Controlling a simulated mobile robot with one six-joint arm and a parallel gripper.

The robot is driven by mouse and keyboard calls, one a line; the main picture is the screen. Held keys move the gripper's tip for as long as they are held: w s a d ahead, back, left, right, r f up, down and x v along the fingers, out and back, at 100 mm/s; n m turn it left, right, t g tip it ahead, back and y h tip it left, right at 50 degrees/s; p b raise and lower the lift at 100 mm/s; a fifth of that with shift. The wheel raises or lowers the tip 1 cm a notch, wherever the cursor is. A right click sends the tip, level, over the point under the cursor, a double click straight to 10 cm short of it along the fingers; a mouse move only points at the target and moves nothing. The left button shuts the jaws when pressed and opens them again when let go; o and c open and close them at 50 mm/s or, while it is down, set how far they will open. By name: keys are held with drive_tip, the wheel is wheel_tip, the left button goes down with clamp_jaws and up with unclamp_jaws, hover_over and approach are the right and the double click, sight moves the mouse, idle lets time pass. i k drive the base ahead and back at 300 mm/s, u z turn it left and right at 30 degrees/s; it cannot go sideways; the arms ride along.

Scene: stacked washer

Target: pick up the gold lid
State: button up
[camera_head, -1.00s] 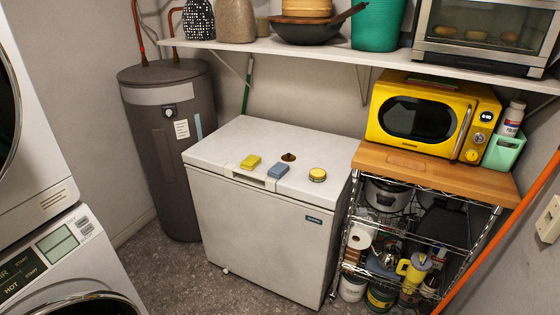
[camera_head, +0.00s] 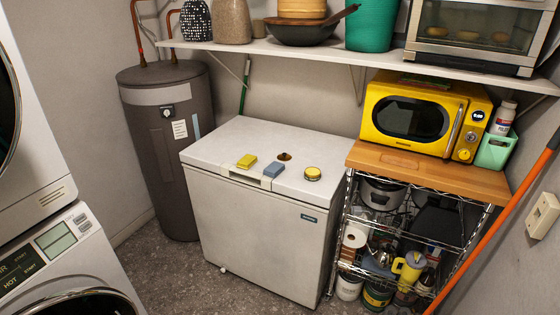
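A round gold lid (camera_head: 312,173) lies on the right part of the top of the white chest freezer (camera_head: 262,235). A small dark and gold round item (camera_head: 284,156) sits further back on the same top, left of the gold lid; it is too small to tell what it is. A yellow sponge (camera_head: 246,161) and a blue sponge (camera_head: 273,169) lie near the front edge, by the freezer's handle. My gripper is not in this view.
A shelf (camera_head: 290,47) with a pan and a green bin hangs above the freezer. A yellow microwave (camera_head: 420,115) stands on a wooden-topped wire rack to the right. A grey water heater (camera_head: 172,155) stands left, and white stacked machines (camera_head: 75,260) stand at the near left.

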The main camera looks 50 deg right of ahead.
sight(285, 156)
drive_tip(key=z, duration=0.05)
drive_tip(key=i, duration=1)
drive_tip(key=u, duration=0.15)
drive_tip(key=k, duration=0.9)
drive_tip(key=z, duration=0.2)
drive_tip(key=i, duration=0.65)
drive_tip(key=u, duration=0.05)
